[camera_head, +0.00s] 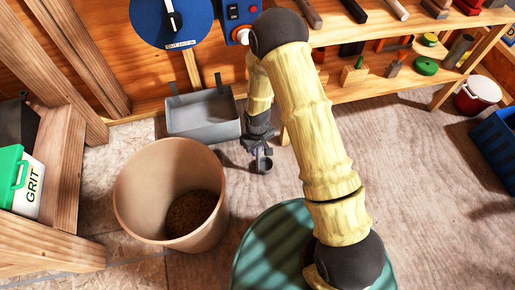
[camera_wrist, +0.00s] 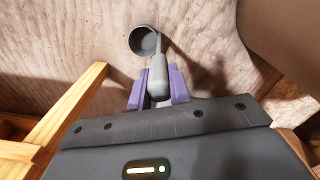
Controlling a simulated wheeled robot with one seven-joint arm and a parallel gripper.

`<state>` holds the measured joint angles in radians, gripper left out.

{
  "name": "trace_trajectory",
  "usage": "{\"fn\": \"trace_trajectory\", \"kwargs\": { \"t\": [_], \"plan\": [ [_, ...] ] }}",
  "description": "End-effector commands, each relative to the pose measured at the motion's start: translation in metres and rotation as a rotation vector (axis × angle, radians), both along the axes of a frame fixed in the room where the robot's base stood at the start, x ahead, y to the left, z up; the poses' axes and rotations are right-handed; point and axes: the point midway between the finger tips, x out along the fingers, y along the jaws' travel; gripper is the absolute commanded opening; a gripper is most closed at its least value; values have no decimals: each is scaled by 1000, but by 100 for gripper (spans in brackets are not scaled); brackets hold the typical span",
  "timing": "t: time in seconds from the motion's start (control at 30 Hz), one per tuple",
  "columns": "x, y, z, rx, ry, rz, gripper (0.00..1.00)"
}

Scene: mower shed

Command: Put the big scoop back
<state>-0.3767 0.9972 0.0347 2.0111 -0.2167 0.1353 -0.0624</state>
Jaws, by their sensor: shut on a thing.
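A grey scoop (camera_wrist: 145,41) with a round cup shows in the wrist view. Its handle lies between the purple fingers of my gripper (camera_wrist: 158,82), which is shut on it. In the head view the scoop (camera_head: 264,165) hangs below my gripper (camera_head: 262,143), with its cup over the floor. It is just right of a large tan bin (camera_head: 133,200) with brown grit at the bottom, and apart from it. Whether this is the big scoop I cannot tell, as no second scoop shows clearly.
A grey tray (camera_head: 188,130) with upright tabs stands behind the bin. A blue dial panel (camera_head: 150,22) is on the wall. A green-lidded GRIT box (camera_head: 22,180) sits on the left wooden shelf. A tool shelf, red bucket (camera_head: 476,97) and blue crate (camera_head: 495,140) are at right.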

Motion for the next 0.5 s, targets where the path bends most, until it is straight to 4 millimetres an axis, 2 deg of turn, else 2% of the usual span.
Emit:
{"fn": "trace_trajectory", "kwargs": {
  "t": [0.13, 0.17, 0.27, 0.5],
  "plan": [
    [0, 0, -3, 0, 0, 0, 0],
    [0, 0, -3, 0, 0, 0, 22],
    [0, 0, -3, 0, 0, 0, 41],
    [0, 0, -3, 0, 0, 0, 41]
  ]
}}
